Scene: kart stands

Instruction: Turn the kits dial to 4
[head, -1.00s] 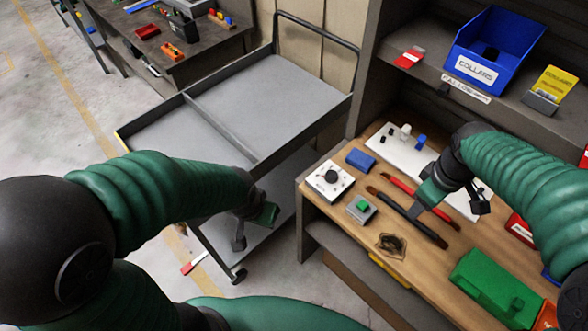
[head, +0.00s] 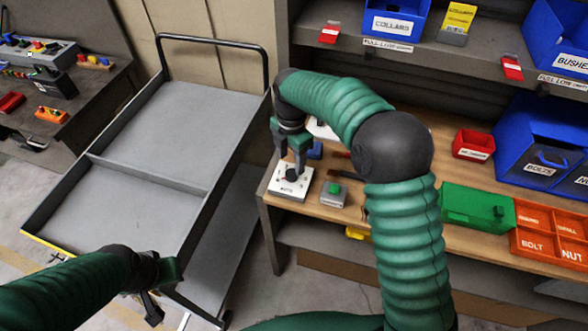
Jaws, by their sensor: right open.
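The kits dial is a white box (head: 288,192) with a dark knob and a label on its front. It sits at the left end of the wooden bench. My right gripper (head: 292,172) points down over the box with its jaws open, a finger on each side of the knob area. The fingers partly hide the knob and scale, so I cannot read its setting or tell whether they touch it. My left gripper (head: 160,290) hangs low at the left, in front of the cart, away from the bench. Its jaws are not clear.
A grey box with a green button (head: 334,193) stands just right of the dial. A green case (head: 476,207) and orange bins (head: 548,235) lie farther right on the bench. A grey cart (head: 150,130) stands left of it. Blue bins (head: 393,22) sit on the shelf above.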

